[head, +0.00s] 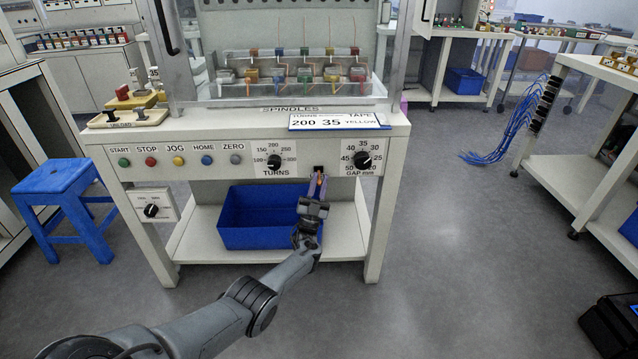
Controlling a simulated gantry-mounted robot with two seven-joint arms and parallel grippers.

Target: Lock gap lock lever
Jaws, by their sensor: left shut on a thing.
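The gap lock lever (319,169) is a small dark piece on the white machine's front panel, between the TURNS knob and the GAP mm knob (362,160). My left gripper (318,184) reaches up to it from below, its fingers shut on the lever. The fingers hide most of the lever, so its exact angle cannot be told. The GAP knob is black with a white pointer mark, just right of the gripper and apart from it. My right gripper is not in view.
A blue bin (255,235) stands on the shelf below the panel, close to my left wrist. A card (338,121) reading 200 35 YELLOW stands on the panel's top edge. A blue stool (65,190) is at left.

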